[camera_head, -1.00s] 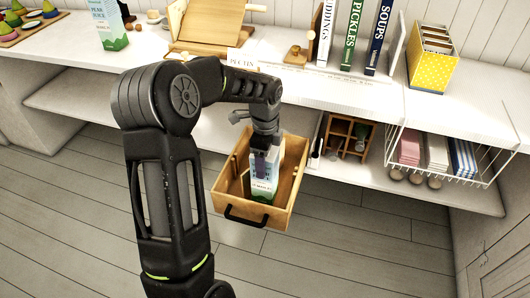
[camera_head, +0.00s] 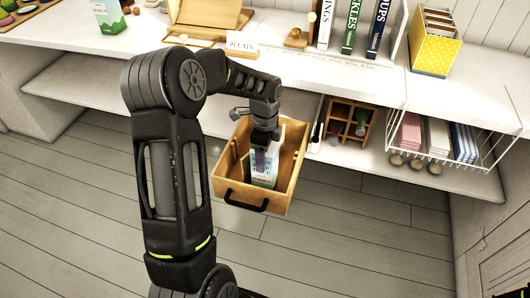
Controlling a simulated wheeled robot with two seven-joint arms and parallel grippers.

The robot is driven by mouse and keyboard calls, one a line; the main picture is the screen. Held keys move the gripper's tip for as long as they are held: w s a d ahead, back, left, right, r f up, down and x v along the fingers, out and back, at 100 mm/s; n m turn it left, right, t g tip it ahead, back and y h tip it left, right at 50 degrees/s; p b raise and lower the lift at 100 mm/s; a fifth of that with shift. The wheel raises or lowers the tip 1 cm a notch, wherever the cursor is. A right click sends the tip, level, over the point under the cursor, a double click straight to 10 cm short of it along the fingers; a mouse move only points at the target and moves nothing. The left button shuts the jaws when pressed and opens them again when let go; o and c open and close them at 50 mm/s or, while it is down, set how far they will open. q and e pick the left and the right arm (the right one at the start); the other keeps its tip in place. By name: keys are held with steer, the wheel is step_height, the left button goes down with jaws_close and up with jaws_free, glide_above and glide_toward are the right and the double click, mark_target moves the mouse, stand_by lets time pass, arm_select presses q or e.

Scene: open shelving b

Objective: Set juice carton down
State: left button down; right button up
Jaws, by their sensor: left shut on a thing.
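A juice carton (camera_head: 266,174), white and blue with a green lower edge, stands roughly upright inside an open wooden drawer (camera_head: 282,205). My left gripper (camera_head: 263,156) points down into the drawer and is shut on the carton. The gripper covers the carton's top and part of its side. I cannot tell whether the carton's base touches the drawer floor. The drawer has a dark handle (camera_head: 246,201) on its front. My right gripper is not in view.
Another juice carton (camera_head: 109,15) stands on the white counter at the upper left. Books (camera_head: 352,27) and a yellow dotted file box (camera_head: 436,50) stand on the counter. A wooden organiser (camera_head: 347,121) and a wire basket (camera_head: 440,146) are right of the drawer.

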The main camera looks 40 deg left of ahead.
arm_select(q)
steer(key=shift+f, duration=0.1)
steer(key=shift+c, duration=1.4)
jaws_free()
step_height(320, 180, up, 12)
steer(key=shift+r+p, duration=0.15)
steer(key=shift+p, duration=0.85)
